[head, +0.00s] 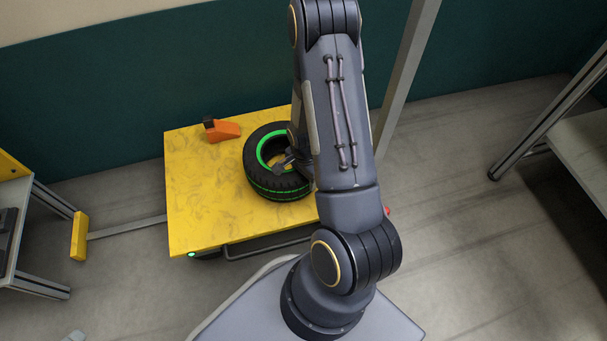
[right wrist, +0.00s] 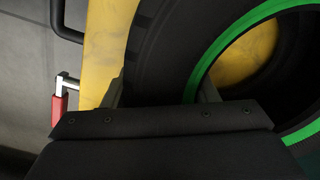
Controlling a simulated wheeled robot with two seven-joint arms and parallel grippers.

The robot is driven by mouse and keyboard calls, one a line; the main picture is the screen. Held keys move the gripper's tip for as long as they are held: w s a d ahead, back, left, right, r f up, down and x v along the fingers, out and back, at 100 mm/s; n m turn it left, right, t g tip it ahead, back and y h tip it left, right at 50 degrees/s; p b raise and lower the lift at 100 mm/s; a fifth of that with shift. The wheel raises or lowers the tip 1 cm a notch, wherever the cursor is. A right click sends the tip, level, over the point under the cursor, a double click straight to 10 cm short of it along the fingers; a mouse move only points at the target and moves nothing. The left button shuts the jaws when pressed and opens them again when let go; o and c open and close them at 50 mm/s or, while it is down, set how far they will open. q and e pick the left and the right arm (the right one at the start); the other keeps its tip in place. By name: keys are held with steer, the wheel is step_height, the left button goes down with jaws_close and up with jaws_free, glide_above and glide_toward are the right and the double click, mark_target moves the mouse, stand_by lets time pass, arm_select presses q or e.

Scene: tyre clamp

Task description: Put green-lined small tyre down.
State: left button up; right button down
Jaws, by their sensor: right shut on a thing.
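The green-lined small tyre (head: 274,186) lies flat, or nearly so, at the yellow table top (head: 210,208), towards its right side. It also shows large in the right wrist view (right wrist: 160,50), with its green ring and yellow surface seen through the hole. I cannot tell whether it rests on the surface or is held just above it. My right gripper (head: 290,160) is shut on the tyre's wall, one finger inside the hole and one outside, as the right wrist view (right wrist: 160,92) shows. My right arm hides the tyre's right edge. My left gripper is not in view.
An orange wedge-shaped thing with a black part (head: 222,130) sits at the table's back left. The table's left and front left are bare. A grey upright post (head: 403,80) stands behind right. Shelving frames stand at the far left (head: 40,285) and right (head: 545,125).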

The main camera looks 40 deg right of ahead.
steer(key=shift+w+r, duration=0.1)
steer(key=c, duration=0.6)
jaws_free()
steer(key=shift+f, duration=0.2)
steer(key=shift+o, duration=0.2)
